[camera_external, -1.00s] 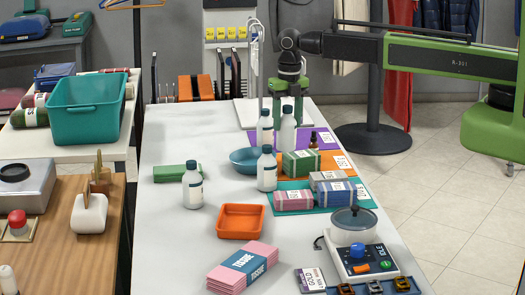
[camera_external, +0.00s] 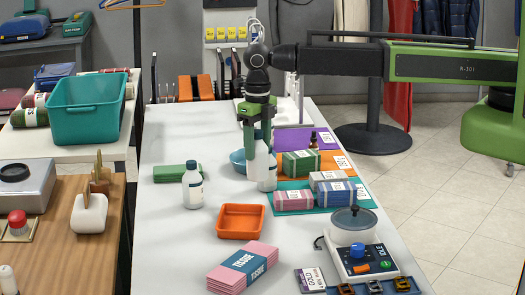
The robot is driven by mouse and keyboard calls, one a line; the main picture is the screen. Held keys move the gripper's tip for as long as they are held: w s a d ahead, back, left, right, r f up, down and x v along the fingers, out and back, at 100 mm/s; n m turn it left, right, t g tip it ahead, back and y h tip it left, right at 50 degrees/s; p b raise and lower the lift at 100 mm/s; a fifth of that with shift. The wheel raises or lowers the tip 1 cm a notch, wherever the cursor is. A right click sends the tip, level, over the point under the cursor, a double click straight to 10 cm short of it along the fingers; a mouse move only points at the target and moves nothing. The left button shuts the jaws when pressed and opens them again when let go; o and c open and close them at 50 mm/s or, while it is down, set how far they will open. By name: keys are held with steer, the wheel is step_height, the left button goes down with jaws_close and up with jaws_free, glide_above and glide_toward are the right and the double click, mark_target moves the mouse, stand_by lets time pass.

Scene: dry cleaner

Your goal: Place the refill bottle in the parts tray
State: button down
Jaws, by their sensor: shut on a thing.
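My gripper (camera_external: 258,143) points down over the middle of the white table, shut on a white refill bottle (camera_external: 252,163) with its upper part hidden by the fingers. A similar white, dark-capped bottle (camera_external: 193,186) stands upright farther left. An empty orange tray (camera_external: 241,234), which looks like the parts tray, lies nearer the camera, in front of the gripper.
A blue bowl (camera_external: 237,160) sits behind the gripper, partly hidden. Wrapped bundles (camera_external: 301,162) lie on coloured mats to the right. A green bundle (camera_external: 177,173) lies left. Pink tissue packs (camera_external: 243,268) and a scale-like device (camera_external: 357,256) are in front. The table's left side is mostly clear.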

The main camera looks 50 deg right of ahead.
steer(key=a+f+b, duration=0.3)
steer(key=s+a+f+b, duration=0.1)
steer(key=a+f+b, duration=0.5)
steer(key=f, duration=0.1)
steer(key=shift+s+a+f, duration=0.1)
steer(key=shift+s+a, duration=0.05)
steer(key=shift+s, duration=0.15)
steer(key=shift+r+p, duration=0.25)
steer(key=shift+p, duration=0.05)
steer(key=c, duration=1.1)
jaws_free()
steer(key=shift+f, duration=0.25)
steer(key=o, duration=0.5)
steer(key=shift+r, duration=0.1)
steer(key=shift+r, duration=0.1)
step_height(320, 180, up, 12)
steer(key=p, duration=1.2)
